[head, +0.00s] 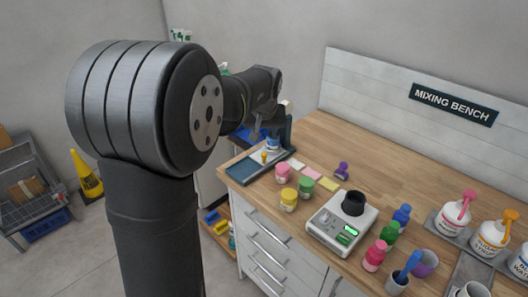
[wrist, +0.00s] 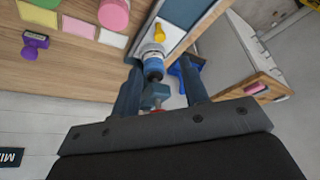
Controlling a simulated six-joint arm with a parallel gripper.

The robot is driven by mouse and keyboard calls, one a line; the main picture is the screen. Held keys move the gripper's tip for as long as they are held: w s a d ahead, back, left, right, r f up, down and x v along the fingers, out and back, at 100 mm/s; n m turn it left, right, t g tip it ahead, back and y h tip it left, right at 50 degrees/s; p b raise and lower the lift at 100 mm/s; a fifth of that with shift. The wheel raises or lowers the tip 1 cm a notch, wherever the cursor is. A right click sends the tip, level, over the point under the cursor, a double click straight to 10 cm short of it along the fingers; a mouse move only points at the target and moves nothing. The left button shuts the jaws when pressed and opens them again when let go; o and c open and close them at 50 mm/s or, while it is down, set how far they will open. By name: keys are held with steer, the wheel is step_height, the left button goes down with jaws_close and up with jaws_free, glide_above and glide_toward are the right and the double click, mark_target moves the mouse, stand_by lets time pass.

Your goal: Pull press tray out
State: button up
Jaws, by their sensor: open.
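The press (head: 286,132) stands at the left end of the mixing bench, partly behind my arm. Its blue-grey tray (head: 239,171) lies at the bench's left corner, with a yellow-orange knob (head: 264,155) on a pale plate beside it. The knob also shows in the wrist view (wrist: 158,32), on a pale surface edged in blue-grey. My gripper (wrist: 159,70) is open, its two dark fingers pointing towards the press area. A blue-and-white part (wrist: 153,60) shows between the fingers; I cannot tell whether they touch it. My arm hides much of the gripper in the head view.
Pink and yellow jars (head: 289,199), coloured notes (head: 311,173) and a purple stamp (head: 341,170) lie right of the press. A scale (head: 341,222) and several bottles stand farther right. White drawers (head: 268,250) are below the bench. A yellow floor sign (head: 87,175) stands at left.

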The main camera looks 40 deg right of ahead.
mark_target(264, 154)
steer(key=x, duration=1.1)
steer(key=shift+f, duration=0.2)
steer(key=shift+c, duration=0.4)
